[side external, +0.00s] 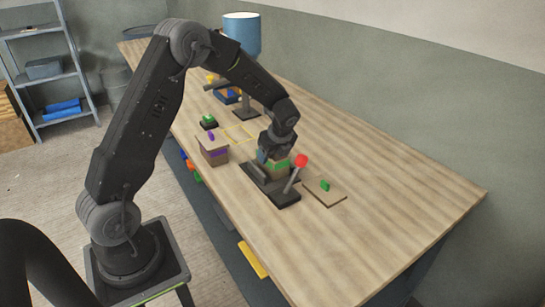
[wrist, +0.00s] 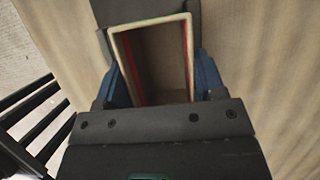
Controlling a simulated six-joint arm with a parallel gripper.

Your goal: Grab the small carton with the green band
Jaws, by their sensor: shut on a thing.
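The small carton with the green band (side external: 278,167) is at the black fixture with the red-knobbed lever (side external: 285,196), on the table. My gripper (side external: 272,157) is over the carton, with its jaws shut on its sides. In the wrist view the carton (wrist: 154,60) is open at the top and looks empty, with a pale rim and red strips inside. The blue fingers of my gripper (wrist: 163,78) lie on either side of it. I cannot tell whether the carton still touches the fixture.
A lid with a green handle (side external: 325,190) lies right of the fixture. The table's right side is clear.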

